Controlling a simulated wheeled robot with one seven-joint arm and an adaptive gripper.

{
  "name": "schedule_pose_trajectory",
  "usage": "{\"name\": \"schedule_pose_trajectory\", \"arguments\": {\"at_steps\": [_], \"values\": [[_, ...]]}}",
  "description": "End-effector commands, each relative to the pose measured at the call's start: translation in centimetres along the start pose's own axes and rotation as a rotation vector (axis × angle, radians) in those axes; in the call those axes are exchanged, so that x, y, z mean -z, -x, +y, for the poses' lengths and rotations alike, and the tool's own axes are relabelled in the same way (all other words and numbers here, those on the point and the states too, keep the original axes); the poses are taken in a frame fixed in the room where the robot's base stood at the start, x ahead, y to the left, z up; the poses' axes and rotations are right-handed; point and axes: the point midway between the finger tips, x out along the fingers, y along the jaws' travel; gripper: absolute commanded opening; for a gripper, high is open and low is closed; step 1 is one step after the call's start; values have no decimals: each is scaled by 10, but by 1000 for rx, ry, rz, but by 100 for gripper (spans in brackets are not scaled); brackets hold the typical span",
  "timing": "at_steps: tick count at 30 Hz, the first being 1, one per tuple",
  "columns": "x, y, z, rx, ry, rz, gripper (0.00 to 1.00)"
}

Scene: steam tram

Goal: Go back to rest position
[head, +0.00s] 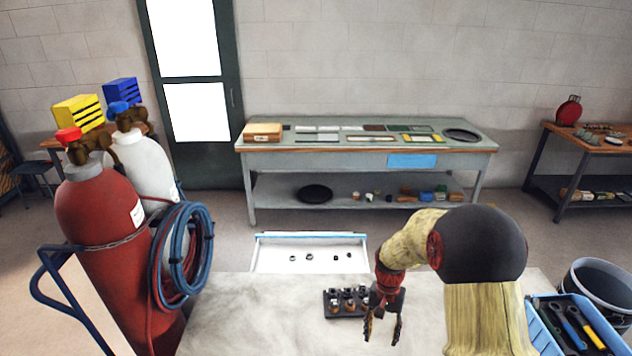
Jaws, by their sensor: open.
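My gripper (383,328) is in the head view at the lower middle, over the pale work table (255,315) in front of me. Its two fingers point down and stand apart, with nothing seen between them. A dark holder (330,310) with several small dark and metallic pieces stands on the table just left of my gripper. Part of the holder's right side is hidden behind my gripper. I cannot tell how far the fingertips are above the table.
A white tray (262,262) with several small dark rings lies beyond the table. Gas cylinders (95,225) with coiled hoses (185,255) stand left. A blue tool crate (545,328) and grey bin (598,285) are right. A grey workbench (300,160) stands behind. The table's left part is clear.

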Motion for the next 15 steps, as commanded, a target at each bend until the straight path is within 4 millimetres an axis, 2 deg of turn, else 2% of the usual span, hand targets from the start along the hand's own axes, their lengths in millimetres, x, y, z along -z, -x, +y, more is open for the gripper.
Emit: {"name": "schedule_pose_trajectory", "arguments": {"at_steps": [6, 15], "values": [[-55, 49, 23, 18, 163, 53, 47], [-131, 91, 56, 39, 323, 156, 47]]}}
